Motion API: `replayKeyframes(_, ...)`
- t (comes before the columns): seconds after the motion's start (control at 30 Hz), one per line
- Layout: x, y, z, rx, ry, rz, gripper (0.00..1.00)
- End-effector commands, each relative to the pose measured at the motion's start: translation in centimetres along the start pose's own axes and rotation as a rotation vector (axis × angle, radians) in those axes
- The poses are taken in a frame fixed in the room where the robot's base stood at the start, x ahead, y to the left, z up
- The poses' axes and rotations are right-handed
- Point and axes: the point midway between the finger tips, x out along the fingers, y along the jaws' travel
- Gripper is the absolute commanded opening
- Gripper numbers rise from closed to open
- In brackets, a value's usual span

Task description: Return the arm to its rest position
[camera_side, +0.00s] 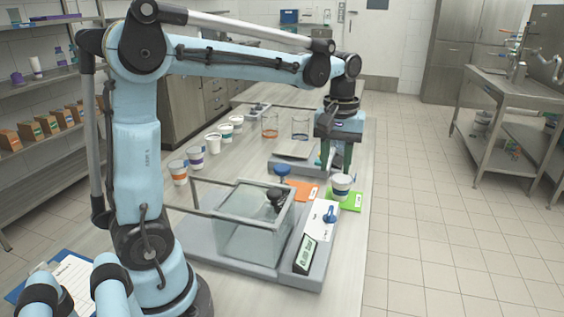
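My arm stands at the left and reaches over the bench to the right. My gripper (337,160) points down near the bench's right side. Its two dark green fingers look apart, with nothing seen between them.
A balance with a glass box (245,240) and readout (305,254) fills the near bench. An orange mat (303,191) and a blue-topped item (282,172) lie beyond it. Several cups (196,157) line the left. Glass beakers (300,127) stand behind; a clipboard (72,280) lies near my base.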

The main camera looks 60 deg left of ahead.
Motion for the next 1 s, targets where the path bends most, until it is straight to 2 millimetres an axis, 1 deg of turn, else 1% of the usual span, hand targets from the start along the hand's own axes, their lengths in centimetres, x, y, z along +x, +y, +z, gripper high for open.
replayKeyframes(0.17, -0.2, -0.2, 1.1, 0.061, 0.038, 0.028, 0.38)
replayKeyframes(0.37, -0.3, -0.9, 4.3, 0.259, 0.169, 0.108, 0.38)
replayKeyframes(0.57, 0.6, -1.7, 7.6, 0.478, 0.33, 0.18, 0.38)
replayKeyframes(0.7, 1.7, -2.3, 9.4, 0.615, 0.442, 0.216, 0.38)
replayKeyframes(0.83, 2.6, -2.6, 10.6, 0.709, 0.523, 0.236, 0.38)
replayKeyframes(1.0, 3.3, -2.8, 11.3, 0.769, 0.579, 0.247, 0.38)
